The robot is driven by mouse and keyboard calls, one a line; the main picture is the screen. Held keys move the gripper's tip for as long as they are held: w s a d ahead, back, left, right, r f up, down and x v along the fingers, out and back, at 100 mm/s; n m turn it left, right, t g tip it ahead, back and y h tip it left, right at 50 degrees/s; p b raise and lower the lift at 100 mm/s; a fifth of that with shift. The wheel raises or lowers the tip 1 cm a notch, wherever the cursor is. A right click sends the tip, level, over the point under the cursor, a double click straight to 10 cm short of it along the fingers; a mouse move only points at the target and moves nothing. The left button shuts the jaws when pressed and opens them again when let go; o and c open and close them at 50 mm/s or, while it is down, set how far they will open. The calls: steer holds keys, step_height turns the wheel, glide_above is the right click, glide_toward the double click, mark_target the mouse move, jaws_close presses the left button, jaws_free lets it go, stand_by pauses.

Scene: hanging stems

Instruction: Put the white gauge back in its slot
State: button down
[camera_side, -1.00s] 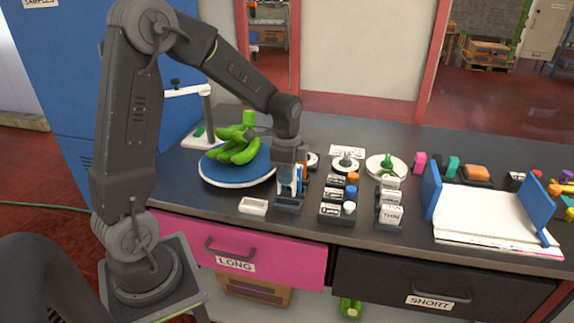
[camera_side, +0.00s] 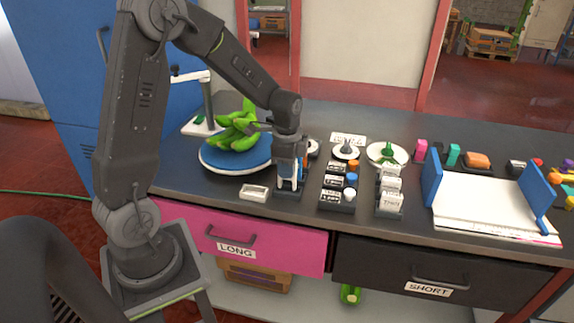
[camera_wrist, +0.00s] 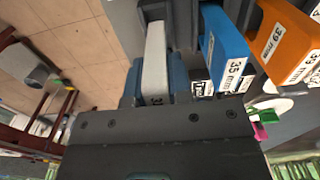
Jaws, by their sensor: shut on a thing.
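The white gauge (camera_wrist: 155,65) is a pale flat bar with a small printed label near my gripper. My gripper (camera_wrist: 153,85) is shut on it, with a blue finger on either side. In the side view my gripper (camera_side: 290,178) points down over the dark gauge rack (camera_side: 289,194) near the counter's front edge. In the wrist view the gauge's far end is at the grey rack (camera_wrist: 180,20). I cannot tell how deep it sits in its slot. The fingers hide most of the gauge in the side view.
A blue 35 mm gauge (camera_wrist: 225,50) and an orange 39 mm gauge (camera_wrist: 285,45) stand close beside my gripper.

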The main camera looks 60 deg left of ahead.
steer(key=shift+f, duration=0.6)
steer(key=shift+f, duration=0.4)
steer(key=shift+f, duration=0.1)
steer(key=c, duration=1)
jaws_free()
steer(key=shift+o, duration=0.2)
step_height(320, 180, up, 13)
steer(key=shift+f, duration=0.1)
steer(key=shift+s+d+r, duration=0.1)
steer(key=shift+d+r, duration=0.05)
steer(key=shift+r, duration=0.45)
steer(key=s+d+r+n+t, duration=0.2)
steer(key=s+d+n, duration=0.2)
steer(key=s+d, duration=0.2)
steer(key=s+d+r+n+t, duration=0.2)
steer(key=s+d+n, duration=0.3)
steer(key=s, duration=0.5)
steer(key=shift+d+r+t, duration=0.4)
steer(key=shift+d+t, duration=0.4)
steer(key=shift+d, duration=0.1)
